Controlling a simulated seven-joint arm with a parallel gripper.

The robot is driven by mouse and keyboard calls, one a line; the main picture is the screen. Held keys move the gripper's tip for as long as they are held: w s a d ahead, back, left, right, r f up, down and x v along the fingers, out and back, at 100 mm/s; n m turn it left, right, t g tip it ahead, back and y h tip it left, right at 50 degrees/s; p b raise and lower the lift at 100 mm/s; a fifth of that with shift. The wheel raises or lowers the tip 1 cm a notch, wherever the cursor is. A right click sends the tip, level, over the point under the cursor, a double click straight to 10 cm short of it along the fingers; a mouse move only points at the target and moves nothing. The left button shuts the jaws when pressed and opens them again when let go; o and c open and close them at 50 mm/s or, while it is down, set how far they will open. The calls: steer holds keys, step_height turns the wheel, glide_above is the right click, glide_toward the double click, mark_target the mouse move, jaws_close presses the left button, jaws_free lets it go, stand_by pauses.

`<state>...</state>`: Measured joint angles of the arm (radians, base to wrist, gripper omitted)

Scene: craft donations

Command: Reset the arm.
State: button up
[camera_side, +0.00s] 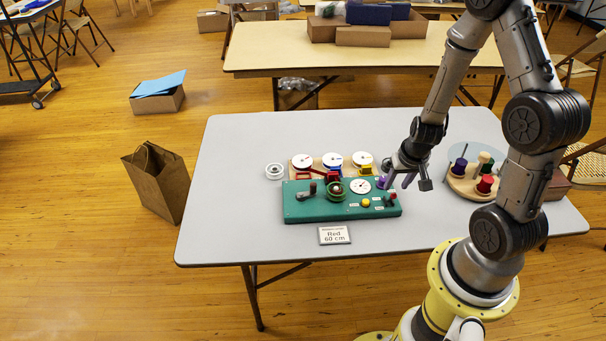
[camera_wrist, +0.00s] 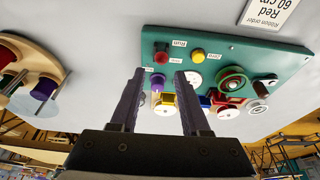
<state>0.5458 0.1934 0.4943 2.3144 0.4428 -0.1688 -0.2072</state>
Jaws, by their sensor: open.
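My gripper (camera_side: 399,184) is open, its two fingers pointing down over the right end of a green board (camera_side: 310,213). In the wrist view my gripper (camera_wrist: 158,72) shows nothing held between its fingers. A purple piece (camera_wrist: 157,82) appears between the fingers, beyond them. The green board also shows in the wrist view (camera_wrist: 225,50), with a red button (camera_wrist: 161,57), a yellow button (camera_wrist: 198,55), a white dial (camera_wrist: 193,78) and a round green wheel (camera_wrist: 232,84). A card (camera_side: 334,235) reads "Red 60 cm".
White reels (camera_side: 302,161) with coloured parts stand behind the board, and a lone white reel (camera_side: 275,172) lies left of them. A round wooden stand (camera_side: 459,186) holds several coloured spools to the right. The grey table (camera_side: 235,225) is clear at its left.

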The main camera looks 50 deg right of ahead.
mark_target(395, 194)
steer(key=shift+f, duration=2.4)
